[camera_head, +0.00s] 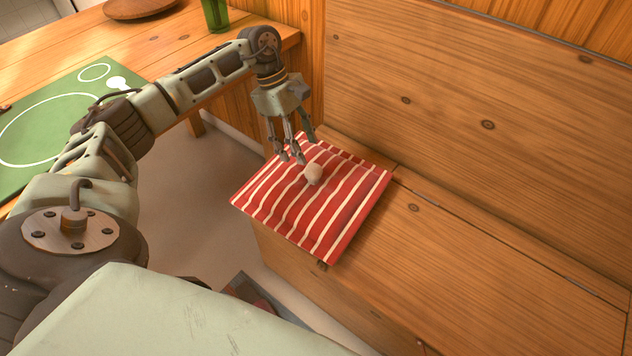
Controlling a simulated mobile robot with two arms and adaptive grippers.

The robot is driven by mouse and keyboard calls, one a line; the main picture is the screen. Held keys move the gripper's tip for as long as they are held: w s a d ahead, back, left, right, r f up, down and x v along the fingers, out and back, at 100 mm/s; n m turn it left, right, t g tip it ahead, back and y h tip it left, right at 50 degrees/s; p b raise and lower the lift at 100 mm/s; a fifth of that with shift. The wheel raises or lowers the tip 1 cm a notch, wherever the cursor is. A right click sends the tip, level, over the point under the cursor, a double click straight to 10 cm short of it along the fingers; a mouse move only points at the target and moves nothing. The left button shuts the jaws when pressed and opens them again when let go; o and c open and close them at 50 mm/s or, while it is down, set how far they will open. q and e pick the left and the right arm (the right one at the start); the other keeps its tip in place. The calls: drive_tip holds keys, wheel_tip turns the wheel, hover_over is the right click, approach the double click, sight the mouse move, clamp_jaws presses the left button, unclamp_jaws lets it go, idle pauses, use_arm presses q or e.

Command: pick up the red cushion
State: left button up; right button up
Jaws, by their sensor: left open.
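The red cushion (345,212) has cream stripes and lies flat on the left end of the wooden bench seat. Its near-left edge reaches past the bench's front edge. A small pale round object (313,174) rests on its upper middle. My left gripper (292,158) is open and empty, pointing down over the cushion's back-left part, beside the pale object. I cannot tell whether the fingertips touch the cloth. My right gripper is not in view.
The wooden bench (490,270) is bare to the right, with a high wooden back (480,110) behind it. A wooden table (165,45) at the upper left carries a green mat (50,130), a green glass (215,14) and a round wooden board (138,7). Floor shows between table and bench.

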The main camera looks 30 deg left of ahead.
sight(312, 166)
use_arm(q)
drive_tip(key=x, duration=0.4)
drive_tip(key=b+x, duration=0.1)
drive_tip(key=x, duration=0.2)
drive_tip(key=shift+s+d+r, duration=0.1)
drive_tip(key=shift+s+d, duration=0.05)
drive_tip(key=shift+d, duration=0.2)
drive_tip(key=shift+c, duration=0.5)
clamp_jaws()
drive_tip(key=shift+r, duration=0.1)
